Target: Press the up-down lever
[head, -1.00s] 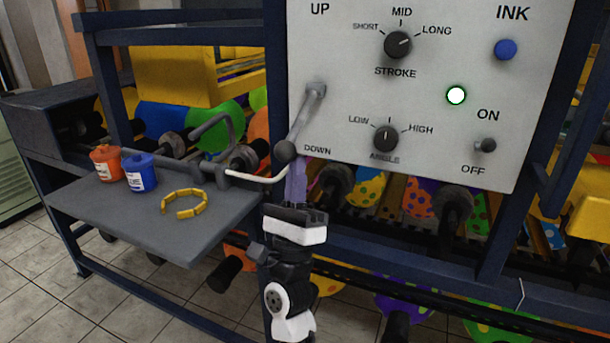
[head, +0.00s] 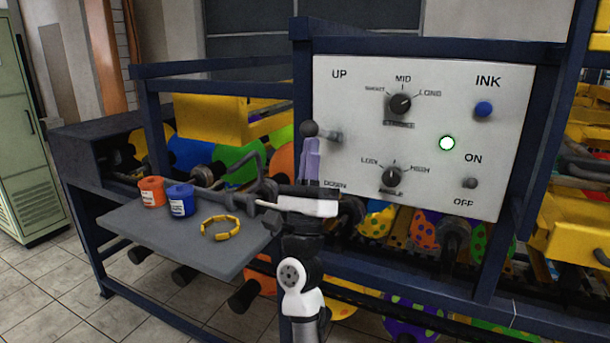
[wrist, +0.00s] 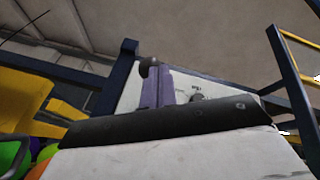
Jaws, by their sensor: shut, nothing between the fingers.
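The up-down lever has a dark ball knob (head: 309,129) and a grey pivot (head: 335,136) on the left side of the white control panel (head: 430,195). The knob stands slightly higher than the pivot and to its left, between the UP and DOWN labels. My gripper (head: 311,142) is shut and empty, its purple fingers pointing up with their tips just under the knob. In the wrist view the knob (wrist: 150,64) sits at the fingertips (wrist: 158,72). I cannot tell whether they touch. The lever's shaft is mostly hidden.
A grey shelf (head: 150,228) at left holds an orange ink pot (head: 152,192), a blue ink pot (head: 181,200) and a yellow segmented ring (head: 220,229). Dark blue frame bars (head: 300,80) surround the panel. Tiled floor lies open at lower left.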

